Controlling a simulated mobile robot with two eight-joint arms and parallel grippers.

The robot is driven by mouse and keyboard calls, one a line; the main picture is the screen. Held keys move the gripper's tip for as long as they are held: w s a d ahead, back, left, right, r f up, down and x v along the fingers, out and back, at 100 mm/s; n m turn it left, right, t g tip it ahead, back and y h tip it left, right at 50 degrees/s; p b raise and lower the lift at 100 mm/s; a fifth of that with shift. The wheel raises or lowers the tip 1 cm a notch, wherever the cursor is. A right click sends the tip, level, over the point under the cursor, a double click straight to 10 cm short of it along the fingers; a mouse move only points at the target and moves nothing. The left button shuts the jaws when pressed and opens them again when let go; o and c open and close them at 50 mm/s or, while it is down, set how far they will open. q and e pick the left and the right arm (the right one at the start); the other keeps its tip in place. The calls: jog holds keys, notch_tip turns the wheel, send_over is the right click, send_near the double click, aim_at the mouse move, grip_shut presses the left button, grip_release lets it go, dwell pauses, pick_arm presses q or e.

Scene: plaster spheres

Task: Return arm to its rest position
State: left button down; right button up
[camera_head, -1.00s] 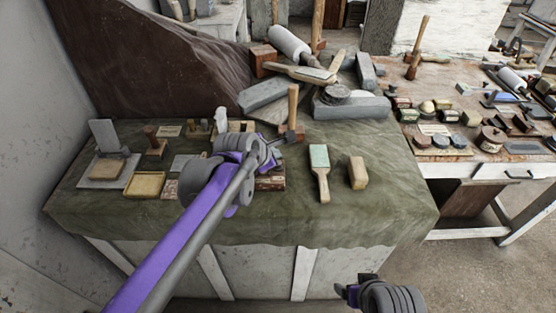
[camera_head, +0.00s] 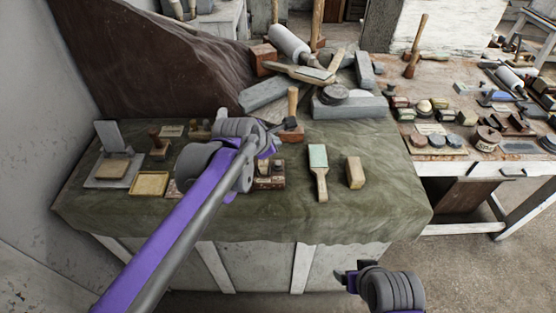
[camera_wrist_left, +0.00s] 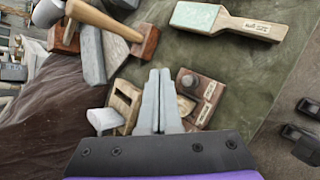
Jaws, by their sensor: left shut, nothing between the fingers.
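My left arm reaches up over the green cloth table (camera_head: 240,225) in the head view. My left gripper (camera_head: 284,125) is at the arm's far end, beside the wooden mallet (camera_head: 292,104). In the left wrist view my left gripper's two grey fingers (camera_wrist_left: 159,85) lie together, shut and empty, above small wooden tools. My right gripper (camera_head: 343,277) shows at the bottom of the head view, in front of the table. Its fingers are too small and dark to tell open from shut.
A green-faced paddle (camera_head: 318,170) and a wooden block (camera_head: 354,172) lie right of the left gripper. Grey stone blocks (camera_head: 350,106) are piled behind it. A yellow-faced tray (camera_head: 149,184) lies left of the arm. A wooden bench (camera_head: 470,95) with several tools stands right.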

dwell(0.6)
pick_arm(q)
jog(key=s+a+f+m+g+y, duration=0.1)
jog(key=s+a+f+m, duration=0.3)
jog(key=s+m, duration=0.3)
jog(key=s+a+f+m+g+y+p, duration=0.1)
jog(key=s+a+f+m, duration=0.3)
jog(key=s+a+m, duration=0.3)
jog(key=s+a+f+m+g+y, duration=0.1)
jog(key=s+a+f+m, duration=0.3)
jog(key=s, duration=1)
jog(key=a+m, duration=0.2)
jog(key=m, duration=0.2)
jog(key=shift+s+f+y+p, duration=0.15)
jog(key=shift+f+y+p, duration=0.05)
jog(key=shift+y+p, duration=0.2)
